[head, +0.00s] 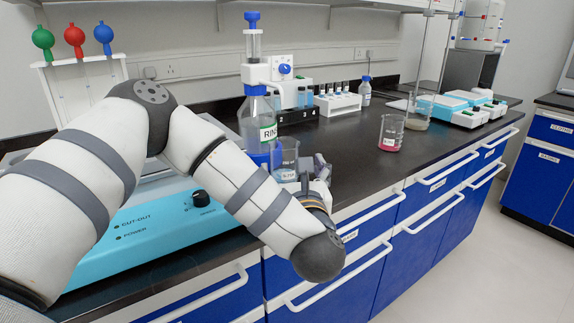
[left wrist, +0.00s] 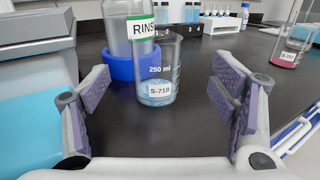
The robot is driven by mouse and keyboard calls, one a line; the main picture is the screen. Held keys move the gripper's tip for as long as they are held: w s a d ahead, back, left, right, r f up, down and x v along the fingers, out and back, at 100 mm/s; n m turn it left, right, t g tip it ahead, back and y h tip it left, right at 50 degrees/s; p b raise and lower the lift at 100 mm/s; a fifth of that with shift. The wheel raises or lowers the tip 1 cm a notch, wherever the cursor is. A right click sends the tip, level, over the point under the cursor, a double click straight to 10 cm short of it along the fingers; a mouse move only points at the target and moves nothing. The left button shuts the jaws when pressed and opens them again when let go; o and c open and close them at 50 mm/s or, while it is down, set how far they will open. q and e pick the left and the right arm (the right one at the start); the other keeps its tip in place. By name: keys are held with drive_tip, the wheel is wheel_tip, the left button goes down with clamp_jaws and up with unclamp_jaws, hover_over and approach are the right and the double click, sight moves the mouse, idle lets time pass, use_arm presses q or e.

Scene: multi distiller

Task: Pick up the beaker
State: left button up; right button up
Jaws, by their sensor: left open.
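A glass beaker (left wrist: 158,72) marked 250 ml and labelled S-718 stands upright on the black bench in the left wrist view, with pale blue contents at its bottom. It also shows in the head view (head: 287,152), partly hidden by my left wrist. My left gripper (left wrist: 160,105) is open, with one finger on each side of the beaker and space between each finger and the glass. In the head view my left gripper (head: 312,170) is mostly hidden behind my arm. A second beaker (head: 391,132) with pink-red contents stands farther right. My right gripper is not in view.
A RINSE bottle (head: 257,115) in a blue base stands close behind the beaker. A light-blue machine (head: 160,232) is at the left. Racks of small bottles (head: 338,104) stand at the back. The bench (head: 350,150) between the two beakers is clear.

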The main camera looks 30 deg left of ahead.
sight(286, 158)
use_arm(q)
drive_tip(key=x, duration=0.9)
drive_tip(key=shift+s+a+f+p, duration=0.2)
drive_tip(key=shift+s+p, duration=0.05)
drive_tip(key=shift+p, duration=0.1)
drive_tip(key=shift+w+a, duration=0.2)
drive_tip(key=shift+w, duration=0.1)
drive_tip(key=c, duration=1.5)
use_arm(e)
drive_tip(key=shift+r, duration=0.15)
use_arm(q)
drive_tip(key=shift+o, duration=0.2)
drive_tip(key=shift+r, duration=0.1)
drive_tip(key=shift+r, duration=0.65)
drive_tip(key=s+d+r+p, duration=0.2)
drive_tip(key=s+d+r, duration=0.6)
drive_tip(key=s+r, duration=0.3)
drive_tip(key=shift+d+r, duration=0.2)
drive_tip(key=shift+d, duration=0.15)
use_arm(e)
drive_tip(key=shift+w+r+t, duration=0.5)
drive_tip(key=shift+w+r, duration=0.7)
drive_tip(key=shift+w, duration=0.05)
